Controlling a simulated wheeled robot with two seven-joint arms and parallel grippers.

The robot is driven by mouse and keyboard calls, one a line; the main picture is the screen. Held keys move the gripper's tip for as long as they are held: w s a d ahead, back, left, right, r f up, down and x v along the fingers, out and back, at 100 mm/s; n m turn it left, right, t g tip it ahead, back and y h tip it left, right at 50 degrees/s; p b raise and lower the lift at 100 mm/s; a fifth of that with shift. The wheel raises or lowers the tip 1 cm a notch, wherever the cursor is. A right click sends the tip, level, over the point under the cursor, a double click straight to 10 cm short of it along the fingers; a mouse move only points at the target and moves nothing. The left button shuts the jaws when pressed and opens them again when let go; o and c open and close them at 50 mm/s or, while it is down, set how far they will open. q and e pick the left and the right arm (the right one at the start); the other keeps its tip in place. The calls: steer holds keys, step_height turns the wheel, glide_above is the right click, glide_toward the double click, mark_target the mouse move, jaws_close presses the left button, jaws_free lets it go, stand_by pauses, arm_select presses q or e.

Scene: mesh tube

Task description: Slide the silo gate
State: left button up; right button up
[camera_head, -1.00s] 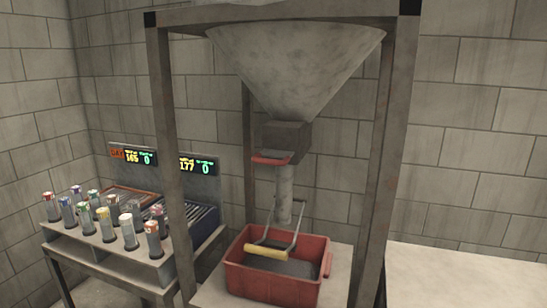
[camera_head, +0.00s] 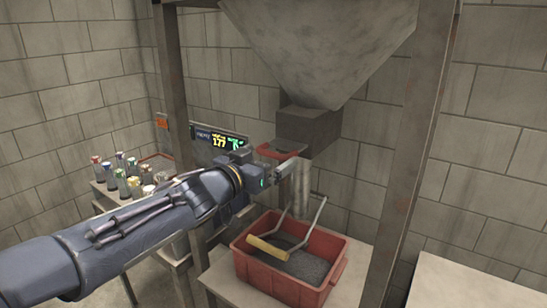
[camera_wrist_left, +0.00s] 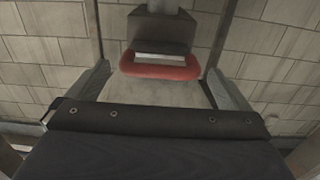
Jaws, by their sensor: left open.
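The silo gate has a red loop handle (camera_head: 283,150) sticking out of the dark grey outlet box (camera_head: 308,130) under the funnel. In the left wrist view the red handle (camera_wrist_left: 160,70) lies ahead, between and beyond the two fingers. My left gripper (camera_head: 278,174) reaches in from the left, close to the handle and just below it in the head view. It is open and holds nothing; whether a finger touches the handle cannot be told. My right gripper is not in view.
Below the outlet, a red bucket (camera_head: 250,263) with a yellow-gripped wire handle (camera_head: 267,248) holds dark grain. Metal frame posts (camera_head: 410,150) flank the funnel (camera_head: 315,45). Several capped sample tubes (camera_head: 122,178) and a digital display (camera_head: 218,140) are at the left.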

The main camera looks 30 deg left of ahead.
mark_target(281, 148)
arm_select(q)
steer(key=shift+w, duration=1.2)
